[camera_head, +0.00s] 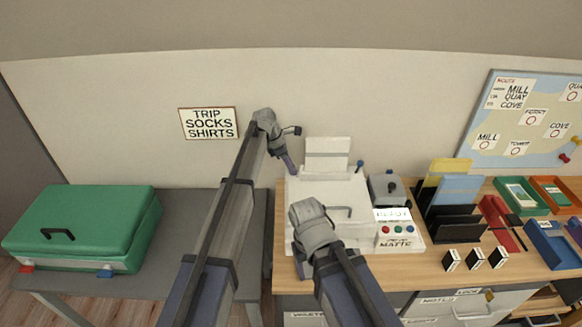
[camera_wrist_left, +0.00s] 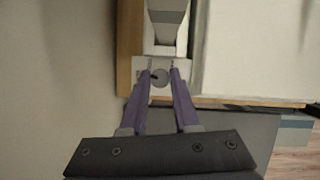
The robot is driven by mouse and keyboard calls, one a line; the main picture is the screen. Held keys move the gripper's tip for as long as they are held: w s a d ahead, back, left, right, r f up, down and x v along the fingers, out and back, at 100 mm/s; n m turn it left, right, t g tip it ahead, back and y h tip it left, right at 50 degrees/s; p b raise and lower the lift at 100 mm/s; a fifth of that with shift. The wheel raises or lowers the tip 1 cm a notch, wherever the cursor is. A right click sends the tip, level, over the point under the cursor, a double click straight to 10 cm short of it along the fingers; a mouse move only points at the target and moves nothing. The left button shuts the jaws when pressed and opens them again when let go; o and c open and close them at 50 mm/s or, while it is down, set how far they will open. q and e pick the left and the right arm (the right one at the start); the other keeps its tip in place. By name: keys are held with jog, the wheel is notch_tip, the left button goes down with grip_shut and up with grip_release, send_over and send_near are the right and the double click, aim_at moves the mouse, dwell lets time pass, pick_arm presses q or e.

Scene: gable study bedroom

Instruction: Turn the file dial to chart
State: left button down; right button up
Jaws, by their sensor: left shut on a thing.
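My left gripper (camera_head: 289,164) reaches down near the back left corner of the white machine (camera_head: 330,205). In the left wrist view my left gripper (camera_wrist_left: 161,72) has its two purple fingers on either side of a small round grey knob (camera_wrist_left: 160,79). The fingers are shut on this knob, which appears to be the file dial. The knob has a dark pointer and sits on a pale plate. The dial's labels are not readable, and in the head view the dial is hidden by the gripper. My right arm stands in front of the machine; its gripper's fingers do not show.
A grey box with a lever (camera_head: 388,189) and a panel with coloured buttons (camera_head: 397,231) stand right of the machine. Folders (camera_head: 455,190) and trays (camera_head: 520,195) fill the desk's right. A green suitcase (camera_head: 85,225) lies on the grey table (camera_head: 180,245) at left.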

pick_arm(q)
jog(key=m, duration=0.2)
jog(key=m+g, duration=0.2)
jog(key=m, duration=0.1)
jog(key=shift+w+m, duration=0.25)
jog(key=shift+m, duration=0.05)
jog(key=m, duration=0.2)
jog(key=m+g+y, duration=0.1)
jog(key=m, duration=0.1)
jog(key=shift+d+m+g, duration=0.1)
jog(key=shift+m+g, duration=0.2)
jog(key=shift+m, duration=0.3)
jog(key=c, duration=0.7)
grip_release()
jog(key=shift+o, duration=0.2)
